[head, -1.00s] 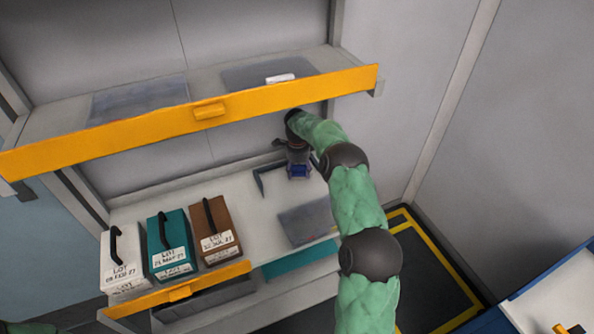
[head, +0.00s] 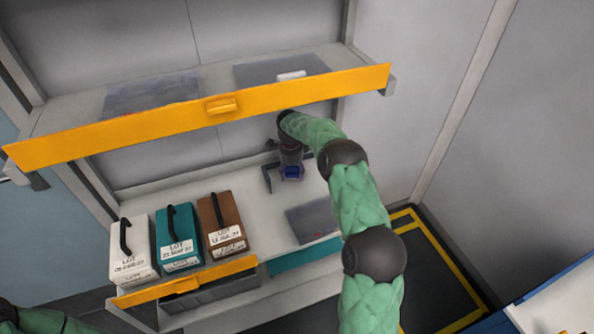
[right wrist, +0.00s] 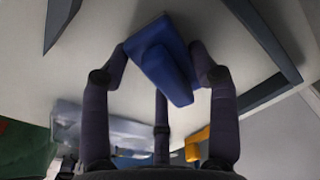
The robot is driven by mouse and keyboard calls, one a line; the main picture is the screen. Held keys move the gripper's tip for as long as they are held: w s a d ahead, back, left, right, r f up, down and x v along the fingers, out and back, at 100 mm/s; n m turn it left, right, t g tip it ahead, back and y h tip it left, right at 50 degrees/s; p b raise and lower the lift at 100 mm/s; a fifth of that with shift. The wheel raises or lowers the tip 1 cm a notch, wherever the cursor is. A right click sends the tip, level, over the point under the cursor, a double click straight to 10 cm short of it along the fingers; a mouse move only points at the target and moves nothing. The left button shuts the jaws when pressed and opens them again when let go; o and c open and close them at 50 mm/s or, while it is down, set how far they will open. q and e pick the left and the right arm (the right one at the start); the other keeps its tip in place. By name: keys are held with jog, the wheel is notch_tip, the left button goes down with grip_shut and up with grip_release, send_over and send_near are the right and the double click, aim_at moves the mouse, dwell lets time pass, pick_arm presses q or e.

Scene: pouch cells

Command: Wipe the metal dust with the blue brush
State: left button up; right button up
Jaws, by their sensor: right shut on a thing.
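My right gripper (head: 291,176) is low over the lower shelf, within the grey bracket-like frame. In the right wrist view my right gripper (right wrist: 162,66) is shut on the blue brush (right wrist: 168,58), its fingers on either side of the block. The blue brush also shows as a small blue patch in the head view (head: 292,172). Whether the brush touches the shelf surface I cannot tell. I cannot make out metal dust in either view. My left gripper is out of view; only part of my left arm shows at the bottom left.
The grey frame (head: 267,179) stands close around the brush. White (head: 133,260), teal (head: 178,250) and brown (head: 222,235) lot boxes stand to the left on the lower shelf (head: 262,235). A grey tray (head: 305,236) lies at the right. The upper shelf's yellow edge (head: 150,122) hangs above.

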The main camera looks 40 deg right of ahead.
aim_at(281, 182)
jog(key=shift+w+a+f, duration=0.1)
jog(key=shift+w+a, duration=0.15)
jog(key=shift+a, duration=0.85)
jog(key=shift+w+a+f, duration=0.1)
jog(key=shift+w+a, duration=0.1)
jog(key=shift+a, duration=0.9)
